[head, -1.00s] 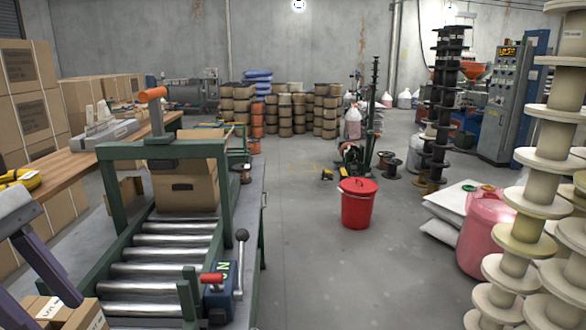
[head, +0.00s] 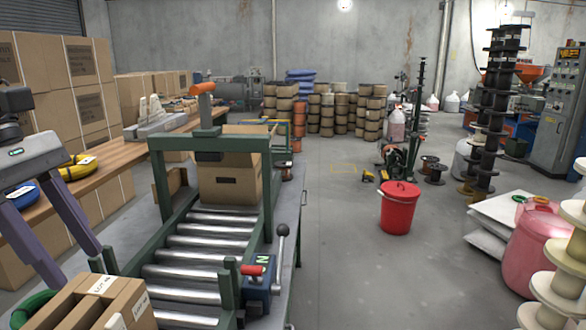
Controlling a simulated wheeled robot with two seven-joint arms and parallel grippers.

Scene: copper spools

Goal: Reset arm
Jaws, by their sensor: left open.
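My left gripper (head: 78,270) is at the left edge of the head view, with a grey body and two long purple fingers pointing down. The fingers are wide apart and nothing shows between them. The fingertips are close to an open cardboard box (head: 138,307) with a white lot label at the bottom left; I cannot tell whether they touch it. My right gripper is not in view.
A roller conveyor (head: 200,258) with a green frame carries a carton (head: 228,183). A wooden bench (head: 125,157) holds a yellow roll (head: 78,170) and a blue roll (head: 20,196). A red bin (head: 398,212) stands on the open floor. Spool stacks (head: 560,285) rise at right.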

